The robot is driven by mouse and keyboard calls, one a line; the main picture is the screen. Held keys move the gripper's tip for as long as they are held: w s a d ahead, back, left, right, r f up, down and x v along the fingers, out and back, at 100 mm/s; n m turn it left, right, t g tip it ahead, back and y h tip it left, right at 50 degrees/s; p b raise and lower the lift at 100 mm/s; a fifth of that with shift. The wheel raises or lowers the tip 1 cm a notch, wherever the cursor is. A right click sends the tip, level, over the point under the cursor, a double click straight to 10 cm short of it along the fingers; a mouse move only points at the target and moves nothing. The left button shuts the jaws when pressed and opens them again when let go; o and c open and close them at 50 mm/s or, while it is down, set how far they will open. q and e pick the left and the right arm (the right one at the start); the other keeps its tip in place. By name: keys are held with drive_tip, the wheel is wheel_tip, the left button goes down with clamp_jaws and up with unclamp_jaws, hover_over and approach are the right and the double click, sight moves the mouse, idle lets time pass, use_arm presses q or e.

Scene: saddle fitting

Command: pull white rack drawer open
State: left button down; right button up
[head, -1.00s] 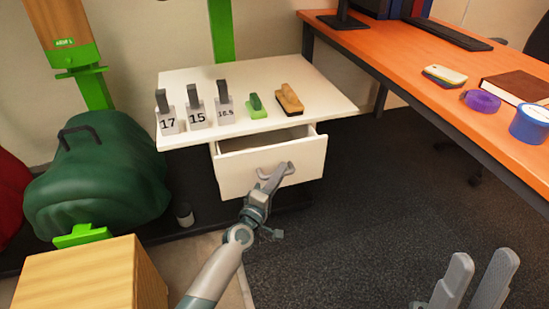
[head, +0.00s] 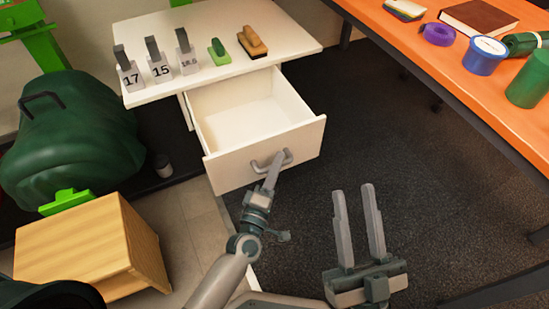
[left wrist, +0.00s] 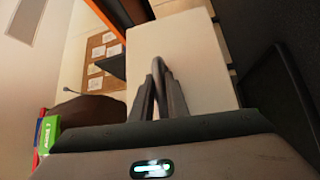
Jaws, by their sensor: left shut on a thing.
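The white rack drawer (head: 262,150) stands well out from under the white rack top (head: 290,38) in the head view. Its inside shows and looks empty. My left gripper (head: 274,172) is shut on the grey drawer handle (head: 283,158) at the drawer's front. In the left wrist view my left gripper's fingers (left wrist: 160,92) are at the curved handle (left wrist: 170,75) before the white drawer front (left wrist: 195,55). My right gripper (head: 358,205) is open and empty, fingers apart, over the dark carpet to the right of the drawer.
Number blocks (head: 159,65), a green brush (head: 219,52) and a wooden brush (head: 251,42) stand on the rack top. A wooden box (head: 75,245) is at left by a green saddle cover (head: 70,130). An orange desk (head: 505,80) is at right. Carpet between is clear.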

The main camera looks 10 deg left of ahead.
use_arm(q)
drive_tip(key=c, duration=2)
unclamp_jaws()
drive_tip(key=shift+s, duration=0.1)
